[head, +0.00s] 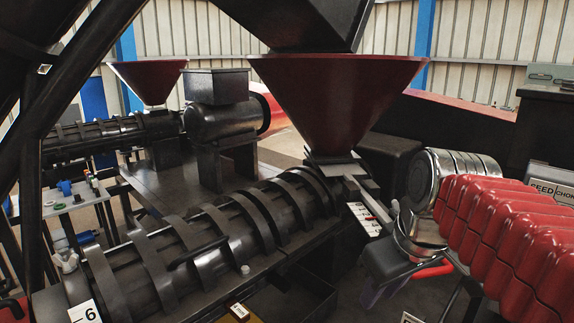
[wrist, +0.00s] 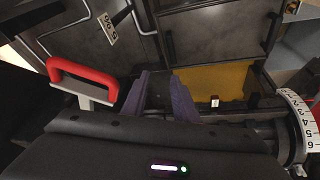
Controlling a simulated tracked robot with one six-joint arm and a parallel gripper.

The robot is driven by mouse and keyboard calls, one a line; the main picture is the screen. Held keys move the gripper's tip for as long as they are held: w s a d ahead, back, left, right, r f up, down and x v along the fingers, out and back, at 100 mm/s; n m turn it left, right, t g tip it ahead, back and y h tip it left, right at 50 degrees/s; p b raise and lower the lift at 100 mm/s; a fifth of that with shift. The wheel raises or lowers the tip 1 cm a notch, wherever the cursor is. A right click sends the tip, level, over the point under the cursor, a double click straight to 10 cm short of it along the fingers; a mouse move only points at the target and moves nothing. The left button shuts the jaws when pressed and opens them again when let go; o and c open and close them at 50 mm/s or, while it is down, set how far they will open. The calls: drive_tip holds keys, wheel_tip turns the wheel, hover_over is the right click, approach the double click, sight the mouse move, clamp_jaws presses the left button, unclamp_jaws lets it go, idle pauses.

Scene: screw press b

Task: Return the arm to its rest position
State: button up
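My arm comes in from the right of the head view, with a red ribbed sleeve and silver joints. My gripper (head: 374,294) points down at its end, right of the black barrel of the near press (head: 215,245). In the wrist view my gripper's two purple fingers (wrist: 159,82) stand apart, and I see nothing held between them. A red handle (wrist: 82,66) on a grey base is left of the fingers. In the head view a red handle (head: 435,270) shows just right of my gripper; whether it touches is unclear.
A dark red hopper (head: 335,95) stands over the near press, left of my arm. A "FEED CHOKE" sign (head: 551,184) is at the right. A white numbered scale (wrist: 298,125) is at the right of the wrist view, and a yellow panel (wrist: 208,80) lies beyond the fingers.

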drive_tip(key=s+f+m+t, duration=0.1)
drive_tip(key=s+f+m, duration=0.3)
drive_tip(key=s+f, duration=0.4)
drive_tip(key=shift+s+f+m+h, duration=0.3)
drive_tip(key=shift+s+f+h, duration=0.1)
drive_tip(key=shift+f, duration=0.8)
drive_tip(key=shift+a, duration=0.1)
